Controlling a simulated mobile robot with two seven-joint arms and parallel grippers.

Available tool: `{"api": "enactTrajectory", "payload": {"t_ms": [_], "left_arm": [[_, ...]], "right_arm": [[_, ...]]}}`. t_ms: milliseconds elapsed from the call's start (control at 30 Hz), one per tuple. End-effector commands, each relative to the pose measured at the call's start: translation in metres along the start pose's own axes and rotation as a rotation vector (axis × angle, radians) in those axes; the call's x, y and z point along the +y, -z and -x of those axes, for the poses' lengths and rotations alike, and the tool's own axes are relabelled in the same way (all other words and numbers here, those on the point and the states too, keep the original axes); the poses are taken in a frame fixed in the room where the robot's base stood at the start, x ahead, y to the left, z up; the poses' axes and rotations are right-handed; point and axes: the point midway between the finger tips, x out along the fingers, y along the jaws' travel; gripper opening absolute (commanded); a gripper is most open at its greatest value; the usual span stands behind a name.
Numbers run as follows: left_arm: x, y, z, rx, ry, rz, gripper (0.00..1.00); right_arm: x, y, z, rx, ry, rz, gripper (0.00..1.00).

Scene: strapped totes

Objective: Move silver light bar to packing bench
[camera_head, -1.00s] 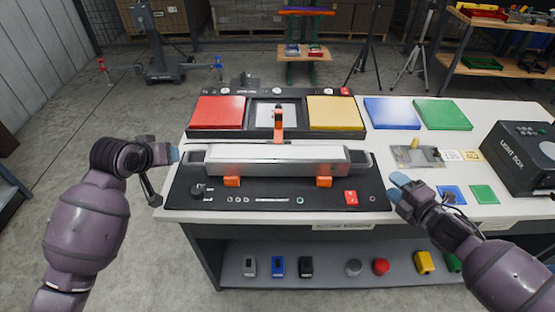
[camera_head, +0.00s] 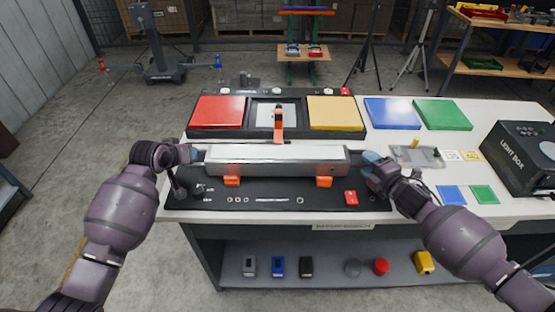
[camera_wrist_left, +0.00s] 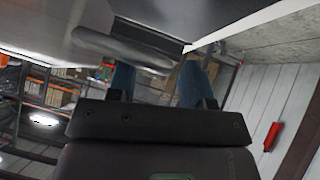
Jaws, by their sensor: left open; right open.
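The silver light bar (camera_head: 277,159) lies level across a black panel (camera_head: 250,196) on the white bench, with orange clips along its front and an orange lever behind its middle. My left gripper (camera_head: 193,155) is open at the bar's left end. In the left wrist view, the bar's dark end handle (camera_wrist_left: 122,48) shows at the fingertips of the left gripper (camera_wrist_left: 158,82); I cannot tell if it lies between them. My right gripper (camera_head: 371,164) is open at the bar's right end and hides part of it. Which surface is the packing bench is not clear.
Behind the bar are a red pad (camera_head: 218,112) and a yellow pad (camera_head: 335,113). A black light box (camera_head: 522,158) stands at the right. A small wooden bench (camera_head: 304,52) stands at the back, with floor between. Tripods and a grey stand (camera_head: 163,62) flank the floor.

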Motion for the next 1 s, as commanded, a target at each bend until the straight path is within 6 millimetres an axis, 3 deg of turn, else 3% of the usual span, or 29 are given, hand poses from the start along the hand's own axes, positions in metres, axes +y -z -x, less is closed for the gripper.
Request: {"api": "enactTrajectory", "payload": {"t_ms": [333,633,1000], "left_arm": [[0.0003,0.0002,-0.0018,0.001,0.0,0.0,0.46],[0.0,0.0,-0.0017,0.0,0.0,0.0,0.0],[-0.0007,-0.0005,-0.0018,-0.001,0.002,-0.001,0.0]], "right_arm": [[0.0001,0.0,-0.0018,0.0,0.0,0.0,0.47],[0.0001,-0.0002,-0.0016,0.0,0.0,0.0,0.01],[0.0003,-0.0006,-0.0015,-0.001,0.0,-0.001,0.0]]}}
